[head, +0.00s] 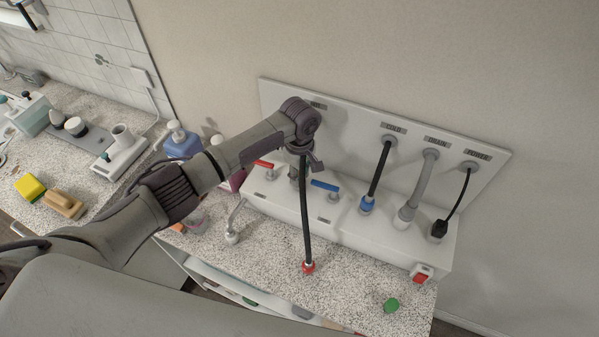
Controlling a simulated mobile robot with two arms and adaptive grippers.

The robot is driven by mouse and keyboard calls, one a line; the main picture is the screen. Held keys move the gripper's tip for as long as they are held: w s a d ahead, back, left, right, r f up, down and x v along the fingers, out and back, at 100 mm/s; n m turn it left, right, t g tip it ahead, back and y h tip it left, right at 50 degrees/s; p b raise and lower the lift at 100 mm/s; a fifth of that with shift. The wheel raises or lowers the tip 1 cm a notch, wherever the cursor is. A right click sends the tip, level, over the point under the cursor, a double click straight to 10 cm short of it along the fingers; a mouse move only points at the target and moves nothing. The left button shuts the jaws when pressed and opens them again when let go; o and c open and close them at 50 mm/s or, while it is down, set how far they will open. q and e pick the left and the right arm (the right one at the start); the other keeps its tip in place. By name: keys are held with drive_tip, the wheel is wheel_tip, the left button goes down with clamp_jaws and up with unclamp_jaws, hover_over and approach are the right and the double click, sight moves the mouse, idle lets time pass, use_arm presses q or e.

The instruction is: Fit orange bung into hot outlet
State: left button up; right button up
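I cannot make out an orange bung; my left gripper may hide it. My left gripper (312,158) points down in front of the panel under the HOT label. Its fingers are small and partly covered by the wrist, so I cannot tell whether it holds anything. A black hose (307,210) with a red end (308,267) hangs from beside the gripper to the counter. The wall fitting under HOT is hidden behind the wrist. A grey stub (293,173) shows partly on the white box (345,222), behind the hose. My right gripper is out of view.
A red lever (264,164) and a blue lever (325,186) flank the gripper. The cold hose (379,170), drain hose (420,180) and power cable (458,201) stand to the right. A green round piece (391,305) lies on the speckled counter (350,290). A bent spout (234,222) stands left.

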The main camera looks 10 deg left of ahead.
sight(300, 174)
use_arm(q)
drive_tip(key=o, duration=1)
drive_tip(key=shift+f, duration=0.1)
wheel_tip(300, 174, up, 12)
